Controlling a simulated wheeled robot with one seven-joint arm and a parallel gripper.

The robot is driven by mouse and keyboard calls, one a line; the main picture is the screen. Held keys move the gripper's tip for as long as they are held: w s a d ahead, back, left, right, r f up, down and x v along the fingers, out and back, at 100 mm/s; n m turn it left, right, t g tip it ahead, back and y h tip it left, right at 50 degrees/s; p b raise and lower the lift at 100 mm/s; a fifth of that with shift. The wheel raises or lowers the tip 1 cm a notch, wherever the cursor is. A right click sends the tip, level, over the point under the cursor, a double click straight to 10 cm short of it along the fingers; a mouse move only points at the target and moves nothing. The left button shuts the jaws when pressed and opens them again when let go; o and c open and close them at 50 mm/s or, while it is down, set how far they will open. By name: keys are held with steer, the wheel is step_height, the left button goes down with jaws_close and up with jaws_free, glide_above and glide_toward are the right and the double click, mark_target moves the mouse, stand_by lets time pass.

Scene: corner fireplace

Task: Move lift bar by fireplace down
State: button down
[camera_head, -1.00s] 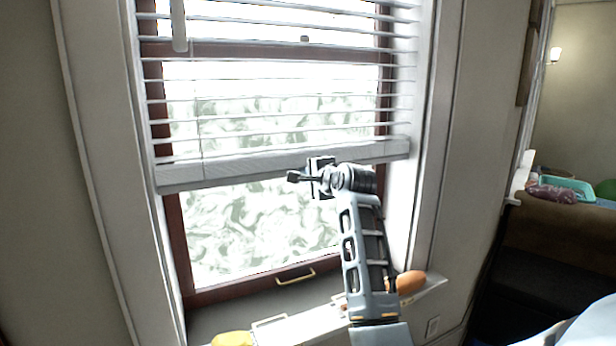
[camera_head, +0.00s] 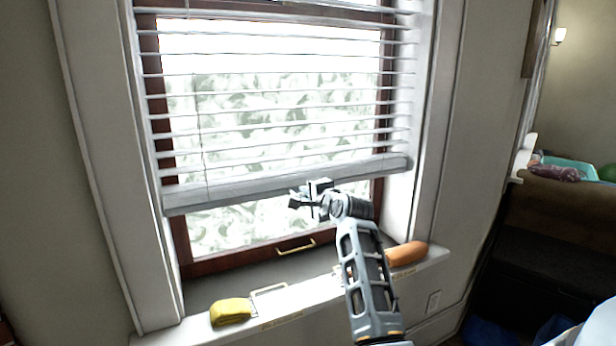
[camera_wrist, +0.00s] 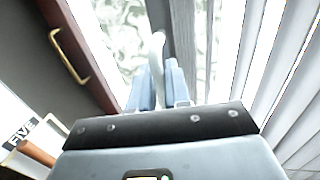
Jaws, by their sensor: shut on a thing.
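The lift bar (camera_head: 285,187) is the pale bottom rail of the white blinds (camera_head: 290,115), which hang over the dark red-framed window. It lies across the lower part of the window, tilted slightly up to the right. My gripper (camera_head: 300,198) is at its lower edge, right of its middle. In the wrist view my gripper (camera_wrist: 161,80) has its two fingers close together around a slim white piece (camera_wrist: 158,45) beside the grey lift bar (camera_wrist: 184,40). The exact contact is hard to see in the glare.
A gold handle (camera_head: 295,247) sits on the window's lower frame. The sill (camera_head: 325,290) below holds a folded yellow item (camera_head: 231,312) and an orange-brown object (camera_head: 407,254). White window trim (camera_head: 425,130) stands right of my arm.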

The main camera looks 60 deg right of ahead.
step_height(320, 180, down, 23)
steer(key=b, duration=1)
steer(key=shift+r, duration=0.15)
steer(key=c, duration=1.3)
jaws_free()
steer(key=shift+r, duration=0.1)
steer(key=shift+s+a, duration=0.1)
steer(key=shift+p+v, duration=0.65)
steer(key=shift+v, duration=3.15)
